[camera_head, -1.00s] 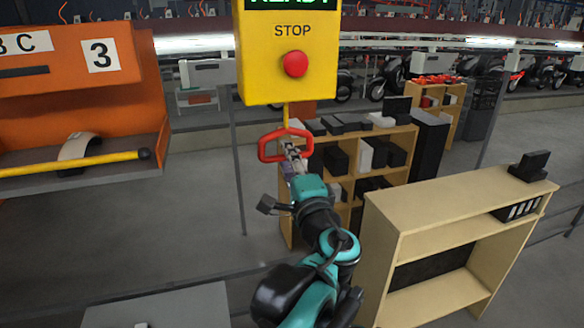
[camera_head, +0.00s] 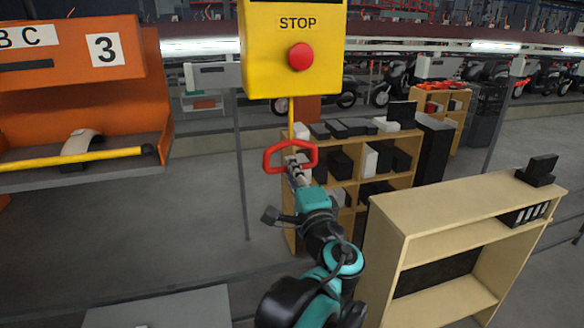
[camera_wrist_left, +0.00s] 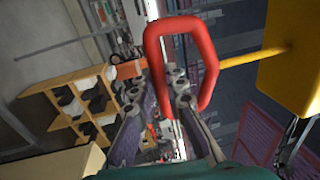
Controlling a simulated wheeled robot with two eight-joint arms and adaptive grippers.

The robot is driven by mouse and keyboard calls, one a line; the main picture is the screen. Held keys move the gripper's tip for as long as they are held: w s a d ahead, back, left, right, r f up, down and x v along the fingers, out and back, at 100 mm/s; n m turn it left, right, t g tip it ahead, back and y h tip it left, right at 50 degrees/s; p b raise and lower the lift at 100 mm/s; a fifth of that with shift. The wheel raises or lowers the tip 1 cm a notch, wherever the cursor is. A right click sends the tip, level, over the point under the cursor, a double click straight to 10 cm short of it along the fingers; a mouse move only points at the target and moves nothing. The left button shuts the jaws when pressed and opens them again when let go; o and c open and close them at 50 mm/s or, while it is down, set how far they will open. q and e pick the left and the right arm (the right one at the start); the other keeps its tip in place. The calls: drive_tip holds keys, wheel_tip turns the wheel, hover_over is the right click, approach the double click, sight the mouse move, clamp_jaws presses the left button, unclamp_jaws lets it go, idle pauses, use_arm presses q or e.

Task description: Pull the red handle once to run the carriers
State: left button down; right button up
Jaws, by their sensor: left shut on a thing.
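The red handle (camera_head: 315,156) is a ring hanging on a yellow cord (camera_head: 291,118) below the yellow control box (camera_head: 262,62). The box carries the word STOP and a red button (camera_head: 301,56). My left gripper (camera_head: 295,170) is shut on the lower side of the handle. In the left wrist view the handle (camera_wrist_left: 208,62) shows large, with the fingers (camera_wrist_left: 177,95) at its near bar. The yellow cord (camera_wrist_left: 252,58) runs from its far side to the box (camera_wrist_left: 296,60). My right gripper is not in view.
An orange carrier (camera_head: 70,100) marked 3 hangs at the left, holding a curved light part (camera_head: 82,147) behind a yellow bar (camera_head: 95,157). A pale wooden shelf (camera_head: 455,205) stands at the right. Another shelf (camera_head: 345,140) with dark boxes stands behind the handle.

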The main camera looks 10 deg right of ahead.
use_arm(q)
wheel_tip(320, 180, down, 3)
drive_tip(key=shift+r+b, duration=0.15)
drive_tip(key=shift+b, duration=0.5)
drive_tip(key=shift+r, duration=0.1)
wheel_tip(320, 180, up, 6)
drive_tip(key=p, duration=0.4)
drive_tip(key=c, duration=1.5)
unclamp_jaws()
drive_tip(key=shift+c, duration=0.2)
drive_tip(key=s+f, duration=0.1)
drive_tip(key=s, duration=0.8)
drive_tip(key=shift+d+f, duration=0.15)
drive_tip(key=shift+f, duration=0.1)
